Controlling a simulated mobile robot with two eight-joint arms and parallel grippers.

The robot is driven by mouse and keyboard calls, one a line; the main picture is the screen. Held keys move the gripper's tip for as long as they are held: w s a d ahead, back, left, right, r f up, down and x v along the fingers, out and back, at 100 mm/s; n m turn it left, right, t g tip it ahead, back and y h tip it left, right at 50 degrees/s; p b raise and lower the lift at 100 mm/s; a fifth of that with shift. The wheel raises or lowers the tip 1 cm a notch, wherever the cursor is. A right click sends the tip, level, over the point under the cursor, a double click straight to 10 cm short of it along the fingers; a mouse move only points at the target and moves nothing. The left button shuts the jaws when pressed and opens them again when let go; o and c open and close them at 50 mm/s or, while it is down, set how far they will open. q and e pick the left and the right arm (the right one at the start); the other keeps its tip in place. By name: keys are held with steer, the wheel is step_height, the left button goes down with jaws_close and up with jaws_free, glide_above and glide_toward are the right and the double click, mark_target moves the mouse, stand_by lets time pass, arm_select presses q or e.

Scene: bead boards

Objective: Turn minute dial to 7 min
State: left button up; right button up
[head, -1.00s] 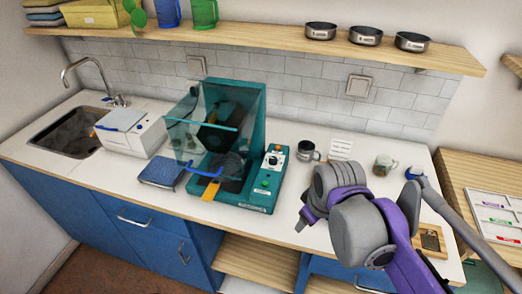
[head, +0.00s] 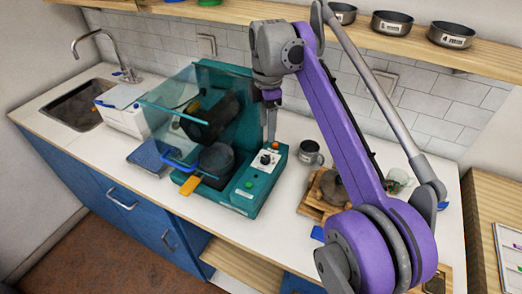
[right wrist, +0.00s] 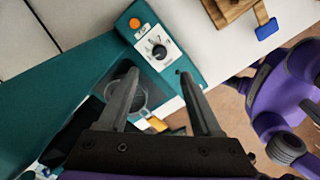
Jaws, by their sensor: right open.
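The minute dial (head: 265,159) is a small dark knob on a white plate on the teal machine's control panel. In the right wrist view the dial (right wrist: 159,51) shows a light pointer mark among scale marks too small to read. My right gripper (head: 270,136) points down just above the panel, close to the dial. In the right wrist view its two fingers (right wrist: 158,74) are apart with nothing between them, and the dial lies just beyond the fingertips. I cannot see any contact. My left gripper is not in view.
The teal machine (head: 243,195) has a raised clear cover (head: 172,105) left of the panel. An orange button (right wrist: 134,23) sits beside the dial. A grey mug (head: 310,153) and a wooden board (head: 311,209) stand to the right. A shelf with bowls (head: 391,22) is above.

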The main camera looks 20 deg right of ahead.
mark_target(266, 157)
step_height(266, 157, down, 11)
steer(key=shift+a+r+b, duration=0.15)
steer(key=shift+b, duration=0.7)
jaws_close()
